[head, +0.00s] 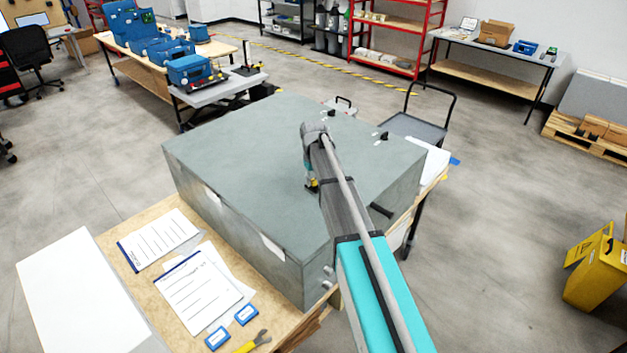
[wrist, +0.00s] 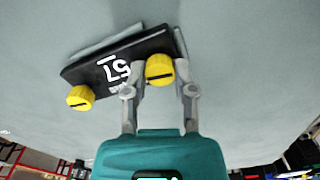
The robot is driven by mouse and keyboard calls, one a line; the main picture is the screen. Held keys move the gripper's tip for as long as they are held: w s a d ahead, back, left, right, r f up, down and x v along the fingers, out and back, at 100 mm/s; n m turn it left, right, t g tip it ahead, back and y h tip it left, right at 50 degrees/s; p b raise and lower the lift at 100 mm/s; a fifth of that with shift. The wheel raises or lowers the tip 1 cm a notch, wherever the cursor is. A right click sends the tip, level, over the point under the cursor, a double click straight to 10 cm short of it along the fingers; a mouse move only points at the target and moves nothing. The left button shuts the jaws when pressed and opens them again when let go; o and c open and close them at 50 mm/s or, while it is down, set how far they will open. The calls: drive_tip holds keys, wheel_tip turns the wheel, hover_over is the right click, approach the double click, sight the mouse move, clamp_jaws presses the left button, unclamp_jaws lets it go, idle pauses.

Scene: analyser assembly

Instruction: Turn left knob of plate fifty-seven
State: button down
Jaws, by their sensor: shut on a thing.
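In the wrist view a black plate (wrist: 120,58) bears the white number 57 and sits tilted on a grey-green surface. One yellow knob (wrist: 80,97) is at its picture-left end, free, with a dark line across it. A second yellow knob (wrist: 159,69) is at its picture-right end, between my fingertips. My gripper (wrist: 158,75) is shut on this second knob, with one grey finger on each side. In the head view my gripper (head: 312,187) reaches down to the top of the big grey-green box (head: 240,150); the plate is mostly hidden there by my arm.
The box stands on a wooden table (head: 110,245) with papers, blue-edged cards and a yellow-handled tool at the front left. Much of the box top to the left is bare.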

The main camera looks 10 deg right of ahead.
sight(314, 180)
idle(0.3)
drive_tip(key=shift+c, duration=2)
unclamp_jaws()
drive_tip(key=shift+n, duration=0.5)
drive_tip(key=n, duration=0.8)
wheel_tip(314, 180, up, 14)
drive_tip(key=p, duration=1.3)
drive_tip(key=shift+n+p, duration=0.3)
drive_tip(key=shift+p, duration=0.1)
drive_tip(key=shift+f, duration=0.1)
